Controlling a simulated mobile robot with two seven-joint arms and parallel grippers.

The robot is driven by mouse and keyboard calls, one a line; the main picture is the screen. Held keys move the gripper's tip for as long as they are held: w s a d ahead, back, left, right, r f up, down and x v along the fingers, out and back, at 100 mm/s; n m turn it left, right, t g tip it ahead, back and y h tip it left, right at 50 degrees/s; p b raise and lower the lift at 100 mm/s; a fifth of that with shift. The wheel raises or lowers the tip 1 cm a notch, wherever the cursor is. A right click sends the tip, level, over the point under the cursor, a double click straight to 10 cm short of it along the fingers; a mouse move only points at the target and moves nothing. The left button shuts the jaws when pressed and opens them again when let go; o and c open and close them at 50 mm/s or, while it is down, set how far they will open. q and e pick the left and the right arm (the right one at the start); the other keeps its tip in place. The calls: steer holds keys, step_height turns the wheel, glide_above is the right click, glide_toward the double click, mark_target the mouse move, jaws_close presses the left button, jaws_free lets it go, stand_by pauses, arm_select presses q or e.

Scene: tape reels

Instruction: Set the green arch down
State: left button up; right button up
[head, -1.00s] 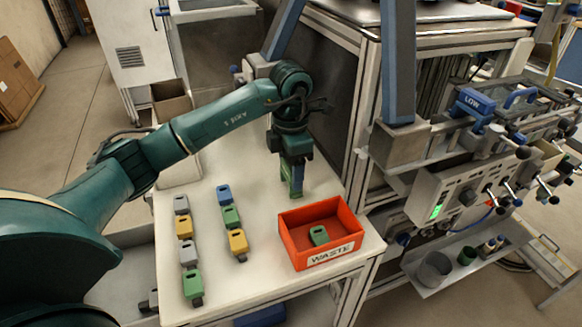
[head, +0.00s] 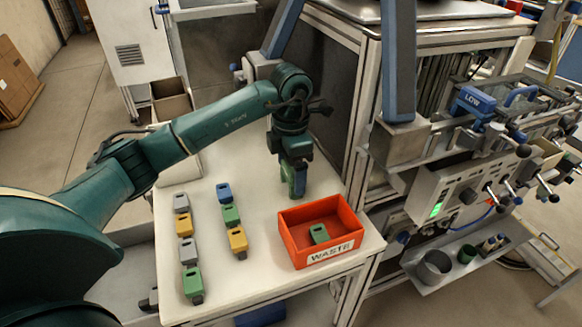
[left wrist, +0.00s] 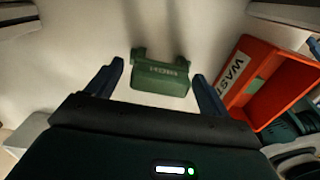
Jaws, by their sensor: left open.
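The green arch (left wrist: 160,80) is in the left wrist view, between the two spread fingers of my left gripper (left wrist: 157,78), with a gap on each side. In the head view my left gripper (head: 295,182) points down over the back right of the white table, just behind the red bin. A bit of the green arch (head: 299,183) shows at its fingertips there; the rest is hidden by the gripper. The arch appears to be at the table surface, though its contact is hard to make out. My right gripper is not in view.
The red WASTE bin (head: 293,247) holds a green block (head: 319,234) and stands close in front of my left gripper. Two rows of grey, yellow, green and blue blocks (head: 185,225) are at the left. Table space between the rows and the gripper is bare.

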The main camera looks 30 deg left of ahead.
arm_select(q)
steer(key=shift+r, duration=0.55)
step_height(320, 180, up, 11)
steer(key=shift+b, duration=0.45)
